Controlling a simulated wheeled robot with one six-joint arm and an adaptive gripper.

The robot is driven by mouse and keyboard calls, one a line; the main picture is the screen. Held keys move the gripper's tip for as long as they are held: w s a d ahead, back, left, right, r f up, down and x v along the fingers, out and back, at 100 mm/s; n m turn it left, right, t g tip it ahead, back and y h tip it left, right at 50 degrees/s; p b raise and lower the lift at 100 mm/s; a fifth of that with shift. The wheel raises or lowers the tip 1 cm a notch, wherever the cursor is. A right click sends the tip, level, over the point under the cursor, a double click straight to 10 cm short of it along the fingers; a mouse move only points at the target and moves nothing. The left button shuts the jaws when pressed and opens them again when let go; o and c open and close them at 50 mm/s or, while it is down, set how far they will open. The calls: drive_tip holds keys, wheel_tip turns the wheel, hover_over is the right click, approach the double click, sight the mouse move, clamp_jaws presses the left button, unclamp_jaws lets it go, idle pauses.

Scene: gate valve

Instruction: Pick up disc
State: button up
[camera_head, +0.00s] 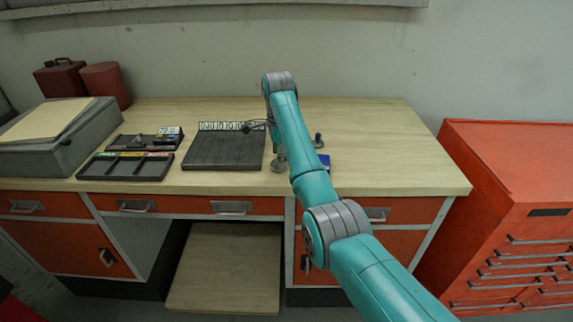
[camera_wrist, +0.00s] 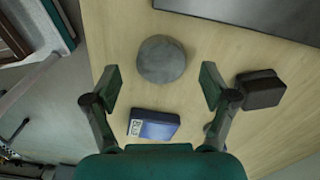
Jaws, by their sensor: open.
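The disc looks like a grey, round, flat-topped piece (camera_wrist: 161,59) lying on the wooden bench in the wrist view. In the head view a grey piece (camera_head: 279,164) just right of the slotted board seems to be the same disc, partly hidden by my arm. My gripper (camera_wrist: 162,83) is open and empty, with its two fingers spread wide. In the wrist view the disc appears just beyond the fingertips, centred between them, and neither finger visibly touches it. The gripper is mostly hidden behind my arm in the head view.
A blue box (camera_wrist: 153,125) with a white label lies below the disc in the wrist view. A dark block (camera_wrist: 261,89) lies to the right, near the right finger. A dark slotted board (camera_head: 224,151) and a black tray (camera_head: 126,167) lie leftward. The bench's right side (camera_head: 390,150) is clear.

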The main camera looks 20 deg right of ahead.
drive_tip(key=shift+a+f, duration=0.1)
drive_tip(key=shift+f, duration=0.65)
drive_tip(key=shift+w, duration=0.1)
drive_tip(key=c, duration=1.6)
drive_tip(key=shift+o, duration=0.2)
drive_tip(key=shift+r, duration=0.1)
